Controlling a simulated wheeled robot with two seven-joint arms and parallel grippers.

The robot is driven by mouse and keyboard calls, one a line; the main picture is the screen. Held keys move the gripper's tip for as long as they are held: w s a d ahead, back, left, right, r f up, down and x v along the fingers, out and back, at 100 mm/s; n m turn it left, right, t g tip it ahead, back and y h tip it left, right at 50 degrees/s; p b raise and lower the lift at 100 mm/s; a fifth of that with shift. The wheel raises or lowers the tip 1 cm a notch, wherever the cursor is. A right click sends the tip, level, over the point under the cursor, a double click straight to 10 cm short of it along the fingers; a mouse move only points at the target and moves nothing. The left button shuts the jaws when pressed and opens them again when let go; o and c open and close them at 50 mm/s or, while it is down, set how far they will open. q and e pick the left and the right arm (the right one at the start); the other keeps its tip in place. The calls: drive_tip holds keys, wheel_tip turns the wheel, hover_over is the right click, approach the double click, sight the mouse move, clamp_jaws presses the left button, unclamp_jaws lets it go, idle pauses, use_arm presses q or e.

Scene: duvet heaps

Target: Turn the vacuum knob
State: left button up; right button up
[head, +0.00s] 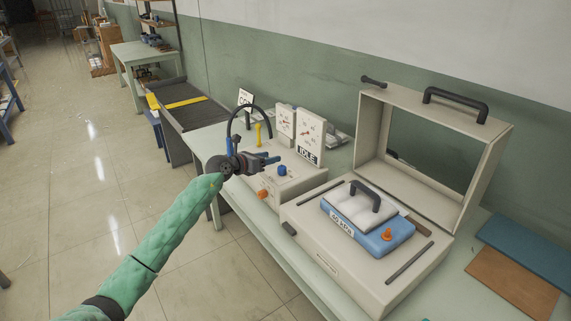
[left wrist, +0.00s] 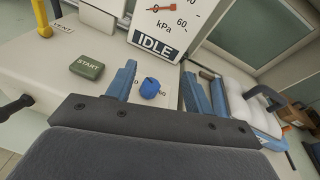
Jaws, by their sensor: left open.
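The small blue knob (head: 282,171) sits on the top of a cream control box (head: 290,187) in the head view. In the left wrist view the blue knob (left wrist: 150,88) stands on a pale plate with a mark on either side. My left gripper (head: 271,161) is open beside and above the knob, and its jaws are empty. In the left wrist view the two blue fingers of the left gripper (left wrist: 158,78) frame the knob, with a visible gap on each side. Whether the fingertips are level with it I cannot tell. My right gripper is not in view.
A kPa gauge panel (head: 311,132) reading IDLE stands behind the knob. A green START button (left wrist: 87,67) and a yellow lever (left wrist: 41,18) lie left. An orange knob (head: 263,194) is on the box front.

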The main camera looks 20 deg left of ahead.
sight(281, 167)
use_arm(q)
drive_tip(key=w+d+f+p, duration=0.1)
drive_tip(key=f, duration=0.1)
drive_tip(key=w+d+f+m+g, duration=0.1)
drive_tip(key=w+d+f+m+g+y+p, duration=0.1)
drive_tip(key=f, duration=0.1)
drive_tip(key=shift+w+d+f+p, duration=0.15)
drive_tip(key=shift+w+f+p, duration=0.15)
drive_tip(key=shift+f+p, duration=0.05)
drive_tip(key=shift+w+d+f, duration=0.35)
drive_tip(key=shift+w, duration=0.15)
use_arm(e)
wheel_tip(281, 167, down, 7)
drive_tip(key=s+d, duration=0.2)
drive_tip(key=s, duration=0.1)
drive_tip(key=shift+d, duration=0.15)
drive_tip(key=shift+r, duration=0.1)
use_arm(q)
drive_tip(key=c, duration=1)
drive_tip(key=shift+o, duration=0.2)
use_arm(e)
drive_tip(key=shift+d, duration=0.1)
